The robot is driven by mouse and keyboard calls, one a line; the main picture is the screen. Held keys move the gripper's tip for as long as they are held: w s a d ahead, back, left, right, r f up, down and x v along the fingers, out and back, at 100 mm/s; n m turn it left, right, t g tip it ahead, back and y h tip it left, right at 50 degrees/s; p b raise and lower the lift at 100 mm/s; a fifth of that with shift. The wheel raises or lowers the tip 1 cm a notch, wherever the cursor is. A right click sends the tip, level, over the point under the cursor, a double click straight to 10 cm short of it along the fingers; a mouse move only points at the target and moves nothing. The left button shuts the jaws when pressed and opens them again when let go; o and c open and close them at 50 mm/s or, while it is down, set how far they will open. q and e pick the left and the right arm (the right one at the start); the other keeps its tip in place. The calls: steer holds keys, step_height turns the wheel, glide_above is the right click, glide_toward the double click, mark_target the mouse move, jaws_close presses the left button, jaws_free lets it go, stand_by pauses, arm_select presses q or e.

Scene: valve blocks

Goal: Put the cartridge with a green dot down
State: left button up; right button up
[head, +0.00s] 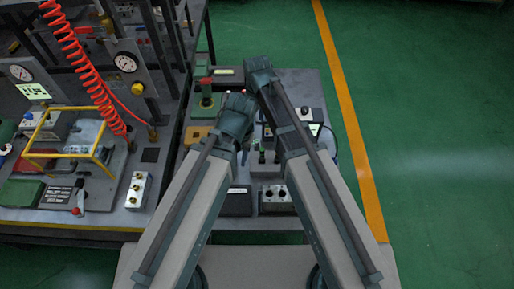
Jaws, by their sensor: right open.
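A small upright dark cartridge with a green part (262,156) stands in the middle of the work table, at a grey block (265,170). I cannot make out a green dot for sure at this size. My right gripper (268,138) is open, just above and behind this block, partly hidden by my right arm. My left gripper (243,148) is just left of the block, mostly hidden under its own arm. Its fingers are too small and dark to read.
Near the table's front stand a black box (237,202) and a block with two round openings (275,200). A green fixture (207,98) is at back left. The left bench holds a silver block (138,190), a yellow frame (72,137) and a red coiled hose (85,70).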

arm_select(q)
step_height(320, 180, down, 6)
steer(key=b, duration=0.4)
steer(key=shift+r+b, duration=0.1)
steer(key=shift+b, duration=0.3)
arm_select(e)
glide_above(257, 141)
step_height(257, 141, down, 6)
steer(key=shift+w+r, duration=0.1)
arm_select(q)
step_height(257, 141, down, 6)
steer(key=b, duration=0.5)
steer(key=shift+r+b, duration=0.15)
steer(key=shift+b, duration=0.15)
arm_select(e)
step_height(257, 141, down, 6)
steer(key=shift+r, duration=0.1)
arm_select(q)
steer(key=shift+r, duration=0.1)
arm_select(e)
steer(key=shift+r, duration=0.1)
steer(key=shift+c, duration=0.3)
jaws_close()
